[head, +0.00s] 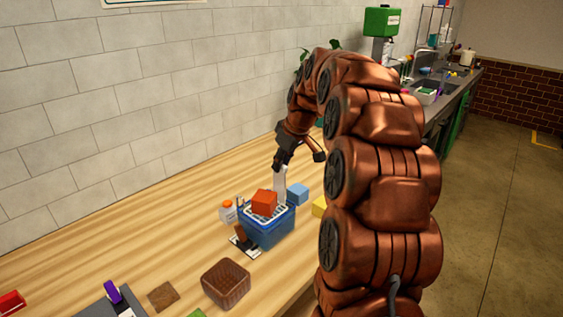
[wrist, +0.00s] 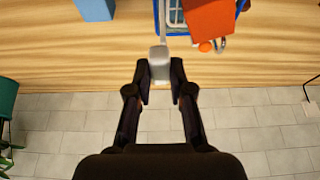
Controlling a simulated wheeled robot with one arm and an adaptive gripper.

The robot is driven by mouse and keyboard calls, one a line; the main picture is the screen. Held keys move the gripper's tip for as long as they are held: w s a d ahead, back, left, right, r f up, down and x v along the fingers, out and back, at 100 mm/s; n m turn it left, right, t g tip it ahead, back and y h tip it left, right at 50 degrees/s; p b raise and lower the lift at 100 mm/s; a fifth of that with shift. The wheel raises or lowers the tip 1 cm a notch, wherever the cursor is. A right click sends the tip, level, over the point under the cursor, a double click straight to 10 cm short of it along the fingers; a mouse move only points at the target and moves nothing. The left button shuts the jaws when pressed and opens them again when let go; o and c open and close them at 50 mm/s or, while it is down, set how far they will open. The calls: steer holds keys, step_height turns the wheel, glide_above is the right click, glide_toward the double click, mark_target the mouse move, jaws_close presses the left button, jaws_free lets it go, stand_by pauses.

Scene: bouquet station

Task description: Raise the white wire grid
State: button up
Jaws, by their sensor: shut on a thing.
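The white wire grid (head: 280,213) lies at the open top of a blue crate (head: 268,231). It also shows in the wrist view (wrist: 176,14). A red-orange block (head: 264,202) rests on the grid and hides much of it; the block also shows in the wrist view (wrist: 208,16). A pale upright handle (head: 280,181) rises from the grid's far side. My gripper (head: 281,164) is shut on the top of this handle, and the grey handle end sits between its fingers in the wrist view (wrist: 160,72). I cannot tell whether the grid still touches the crate.
A light blue block (head: 298,193) and a yellow block (head: 319,207) stand right of the crate. An orange-and-white bottle (head: 227,211) stands left of it. The tiled wall (head: 120,100) runs behind the wooden counter.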

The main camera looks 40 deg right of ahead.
jaws_close()
steer(key=shift+r+b, duration=0.1)
steer(key=shift+b, duration=0.4)
steer(key=shift+w+r, duration=0.1)
steer(key=shift+r, duration=0.45)
steer(key=o, duration=0.5)
jaws_free()
steer(key=shift+o, duration=1.1)
steer(key=v, duration=1.2)
